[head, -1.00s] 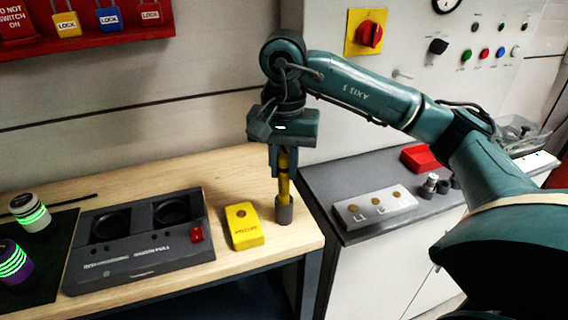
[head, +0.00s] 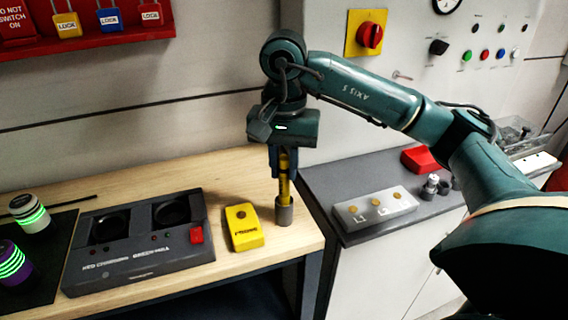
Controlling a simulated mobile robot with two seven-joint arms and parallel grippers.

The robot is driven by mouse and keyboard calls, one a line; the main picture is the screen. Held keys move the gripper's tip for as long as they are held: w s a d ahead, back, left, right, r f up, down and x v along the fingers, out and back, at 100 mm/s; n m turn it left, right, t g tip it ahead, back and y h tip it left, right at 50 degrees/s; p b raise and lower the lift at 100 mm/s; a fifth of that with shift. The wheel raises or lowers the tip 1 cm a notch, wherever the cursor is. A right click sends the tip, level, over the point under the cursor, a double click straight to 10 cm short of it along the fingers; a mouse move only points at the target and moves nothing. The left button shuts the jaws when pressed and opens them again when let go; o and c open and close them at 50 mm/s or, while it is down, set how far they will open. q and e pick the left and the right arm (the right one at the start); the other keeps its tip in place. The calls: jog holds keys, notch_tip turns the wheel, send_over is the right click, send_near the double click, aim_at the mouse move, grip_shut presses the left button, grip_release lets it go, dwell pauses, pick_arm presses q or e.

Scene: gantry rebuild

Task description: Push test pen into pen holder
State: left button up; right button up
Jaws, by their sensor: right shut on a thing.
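The yellow test pen (head: 284,188) stands upright, its lower end in the mouth of the grey pen holder (head: 284,212). How deep it sits inside is hidden. The pen holder stands near the right end of the wooden bench. My right gripper (head: 284,170) points straight down above the holder and is shut on the upper part of the pen, with a small gap between fingertips and holder rim. My left gripper is not in view.
A yellow box (head: 243,227) stands just left of the holder. A dark charging station (head: 138,240) with a red switch is farther left, beside ringed cylinders (head: 30,212) on a black mat. A grey counter (head: 330,190) lies right of the bench.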

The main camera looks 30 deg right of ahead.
jog(key=shift+f+b, duration=0.5)
jog(key=shift+f, duration=0.1)
jog(key=o, duration=0.6)
